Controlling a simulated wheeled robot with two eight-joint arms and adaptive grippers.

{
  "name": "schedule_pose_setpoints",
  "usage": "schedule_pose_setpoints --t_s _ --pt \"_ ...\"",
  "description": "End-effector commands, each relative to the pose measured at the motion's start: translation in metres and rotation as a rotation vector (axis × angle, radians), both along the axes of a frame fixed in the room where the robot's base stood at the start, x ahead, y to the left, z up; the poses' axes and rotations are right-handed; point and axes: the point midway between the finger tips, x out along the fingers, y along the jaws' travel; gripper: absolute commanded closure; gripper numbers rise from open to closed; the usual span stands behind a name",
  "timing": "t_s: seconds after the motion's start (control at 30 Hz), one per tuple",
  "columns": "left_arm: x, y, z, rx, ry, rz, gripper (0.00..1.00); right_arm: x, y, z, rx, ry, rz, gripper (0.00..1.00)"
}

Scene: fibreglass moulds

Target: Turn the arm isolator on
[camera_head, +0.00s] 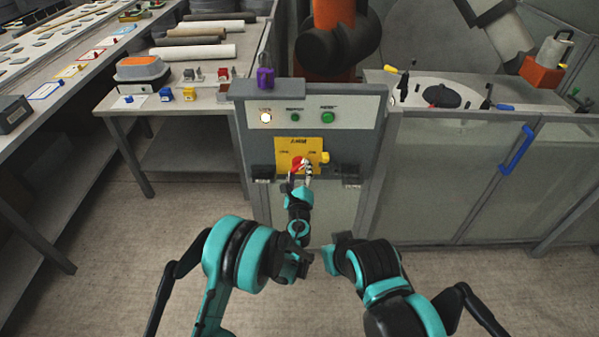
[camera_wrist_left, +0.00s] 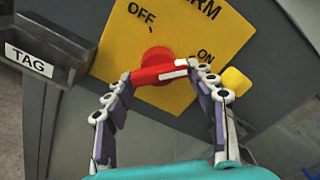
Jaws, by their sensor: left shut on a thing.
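The arm isolator is a yellow plate (camera_head: 291,150) on the front of a grey cabinet, with a red rotary handle (camera_head: 298,163) at its middle. In the left wrist view the yellow plate (camera_wrist_left: 118,48) carries the words OFF and ON. My left gripper (camera_head: 306,166) is at the plate. Its fingers close around the two ends of the red handle (camera_wrist_left: 155,75) in the left wrist view. The handle's white-striped end lies toward the ON word. A yellow tab (camera_wrist_left: 236,82) sticks out beside the plate. No right gripper can be made out.
A panel (camera_head: 312,103) with a lit white lamp (camera_head: 265,117) and two green buttons is above the plate. A purple padlock (camera_head: 265,78) sits on the cabinet top. Dark holders flank the plate; one bears a TAG label (camera_wrist_left: 30,60). A fenced cell (camera_head: 440,170) stands right.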

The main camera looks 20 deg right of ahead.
Motion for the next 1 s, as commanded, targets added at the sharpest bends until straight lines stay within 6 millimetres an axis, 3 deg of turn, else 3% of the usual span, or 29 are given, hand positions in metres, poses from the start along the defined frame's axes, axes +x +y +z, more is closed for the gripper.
schedule_pose_setpoints --t_s 0.17,0.2,0.27,0.63,1.0 --pt "0.0 0.0 0.0 0.003 -0.001 0.0 0.73 0.0 0.0 0.0 0.0 0.0 0.0 1.0" --pt "0.0 0.0 0.0 0.003 -0.001 0.0 0.34 0.0 0.0 0.0 0.0 0.0 0.0 1.0" --pt "0.0 0.0 0.0 0.003 -0.001 0.0 0.23 0.0 0.0 0.0 0.0 0.0 0.0 1.0" --pt "-0.005 0.001 0.0 0.001 -0.001 -0.001 0.23 0.0 0.0 0.0 0.0 0.0 0.0 1.0" --pt "-0.061 0.017 0.0 0.002 -0.001 -0.001 0.23 0.0 0.0 0.0 0.0 0.0 0.0 1.0"
